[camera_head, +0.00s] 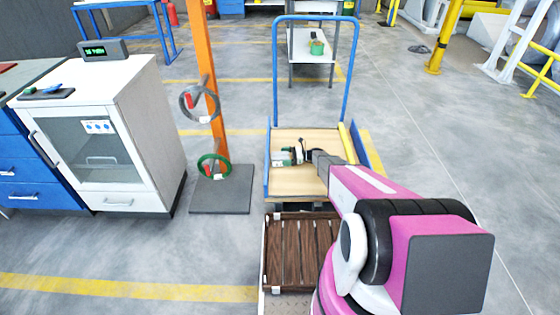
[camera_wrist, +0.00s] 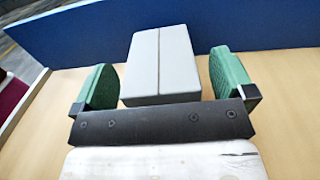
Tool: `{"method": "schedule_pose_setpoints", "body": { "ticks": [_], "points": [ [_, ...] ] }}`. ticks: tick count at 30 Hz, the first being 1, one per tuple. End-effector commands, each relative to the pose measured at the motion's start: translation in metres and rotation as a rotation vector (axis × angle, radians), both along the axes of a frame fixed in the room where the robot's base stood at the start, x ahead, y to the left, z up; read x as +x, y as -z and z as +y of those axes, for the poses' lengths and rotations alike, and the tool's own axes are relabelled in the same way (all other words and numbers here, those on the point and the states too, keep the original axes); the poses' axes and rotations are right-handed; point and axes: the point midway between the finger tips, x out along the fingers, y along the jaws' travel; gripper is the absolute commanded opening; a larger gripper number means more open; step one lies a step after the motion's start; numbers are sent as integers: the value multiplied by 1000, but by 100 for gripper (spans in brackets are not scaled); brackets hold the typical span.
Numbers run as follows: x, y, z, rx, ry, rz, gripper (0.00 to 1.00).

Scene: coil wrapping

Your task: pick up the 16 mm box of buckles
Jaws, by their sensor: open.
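A plain grey box (camera_wrist: 160,65) with a seam along its top lies on the wooden deck of the blue cart (camera_head: 295,182). No label is readable on it, so I cannot tell its size marking. My gripper (camera_head: 291,156) is low over the deck. In the wrist view my gripper (camera_wrist: 165,88) is open, with one green finger pad on each side of the box. The near part of the box sits between the pads, with a gap visible on both sides. In the head view the box is too small to make out surely.
A blue side wall (camera_wrist: 240,25) rises behind the box. A yellow bar (camera_head: 347,143) lies at the deck's right side. An orange post (camera_head: 210,75) with hanging coils stands left of the cart. A dark slatted pallet (camera_head: 297,250) is in front. Bare deck surrounds the box.

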Motion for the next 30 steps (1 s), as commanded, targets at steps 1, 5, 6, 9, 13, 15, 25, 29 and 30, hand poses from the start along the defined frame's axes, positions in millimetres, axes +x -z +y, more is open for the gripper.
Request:
{"method": "schedule_pose_setpoints", "body": {
  "ticks": [1,5,6,9,13,15,25,29,30],
  "points": [
    [-1,0,6,0,-1,0,100],
    [-1,0,13,0,1,0,100],
    [-1,0,13,0,1,0,100],
    [-1,0,13,0,1,0,100],
    [-1,0,12,0,1,0,67],
    [-1,0,12,0,1,0,45],
    [-1,-3,12,1,1,-1,31],
    [-2,-14,12,1,1,-2,31],
    [-2,-20,12,1,1,-3,31]
  ]
}}
